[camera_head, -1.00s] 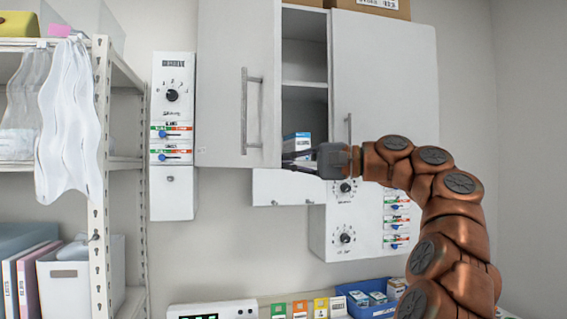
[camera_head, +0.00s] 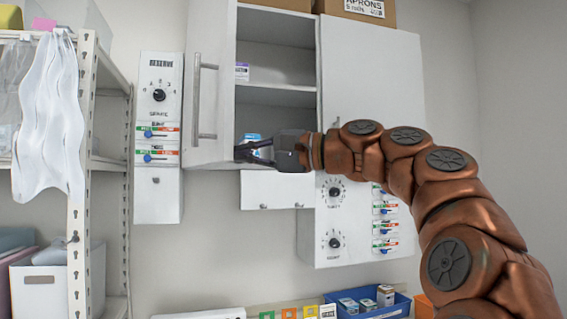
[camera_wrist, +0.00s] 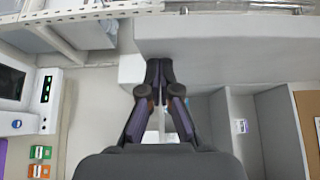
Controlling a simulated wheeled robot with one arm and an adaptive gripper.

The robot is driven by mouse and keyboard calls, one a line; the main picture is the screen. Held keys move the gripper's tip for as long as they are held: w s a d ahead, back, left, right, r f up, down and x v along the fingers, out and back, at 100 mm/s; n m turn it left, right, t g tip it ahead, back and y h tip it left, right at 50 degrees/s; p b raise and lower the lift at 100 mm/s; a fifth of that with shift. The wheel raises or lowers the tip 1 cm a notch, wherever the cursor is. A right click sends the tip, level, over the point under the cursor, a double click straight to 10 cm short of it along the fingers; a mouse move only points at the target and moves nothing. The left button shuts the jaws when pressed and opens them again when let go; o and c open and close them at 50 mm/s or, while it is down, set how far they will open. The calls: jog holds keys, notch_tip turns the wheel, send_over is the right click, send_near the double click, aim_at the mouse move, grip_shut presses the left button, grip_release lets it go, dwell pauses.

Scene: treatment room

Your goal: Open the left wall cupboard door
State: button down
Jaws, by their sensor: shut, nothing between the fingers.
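The left wall cupboard door (camera_head: 220,95) is a pale grey panel that stands open, swung out toward the left. Its bar handle (camera_head: 195,100) is on its outer face. In the wrist view the door (camera_wrist: 230,40) crosses the upper right, with the handle (camera_wrist: 255,5) beyond it at the top edge. My gripper (camera_head: 238,151) is shut and empty, at the lower free-edge side of the door, by its inner face. In the wrist view its fingertips (camera_wrist: 158,66) are close to the door's edge; I cannot tell if they touch it.
The open cupboard (camera_head: 277,65) shows shelves, with a small box (camera_head: 242,72) and a blue-white box (camera_head: 252,143). The right cupboard door (camera_head: 372,85) is closed. A control panel (camera_head: 158,95) hangs left of the open door, and a metal shelf rack (camera_head: 85,180) stands farther left.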

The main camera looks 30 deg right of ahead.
aim_at(232, 153)
jog(key=shift+m+t+h, duration=0.6)
jog(key=shift+h, duration=0.1)
jog(key=shift+a+f, duration=0.15)
jog(key=shift+a, duration=2.1)
jog(key=shift+d, duration=0.1)
